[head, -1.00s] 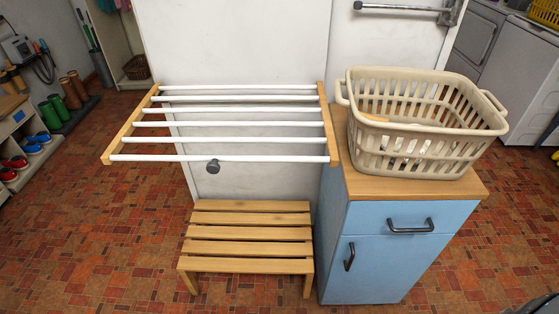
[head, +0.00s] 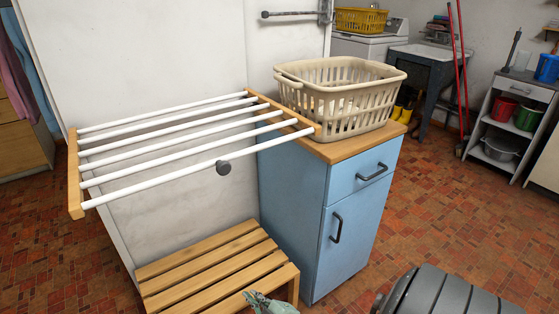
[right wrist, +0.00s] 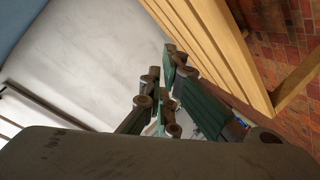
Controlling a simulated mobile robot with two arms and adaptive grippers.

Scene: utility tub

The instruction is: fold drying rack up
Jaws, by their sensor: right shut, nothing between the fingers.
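The drying rack (head: 76,180) has a wooden frame with several white rods and stands out level from the white wall panel, unfolded. Its right end is close to the laundry basket and cabinet top. My right gripper (head: 266,303) shows only partly at the bottom edge of the head view, in front of the slatted bench and well below the rack. In the right wrist view, its green and brown fingers (right wrist: 172,62) are shut and empty, beside the wooden bench slats. My left gripper is in neither view.
A cream laundry basket (head: 340,105) sits on the blue cabinet (head: 345,215), right of the rack. A slatted wooden bench (head: 205,268) stands below the rack. A dark round knob (head: 223,168) shows beneath the front rod. Tiled floor (head: 440,215) is open on the right.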

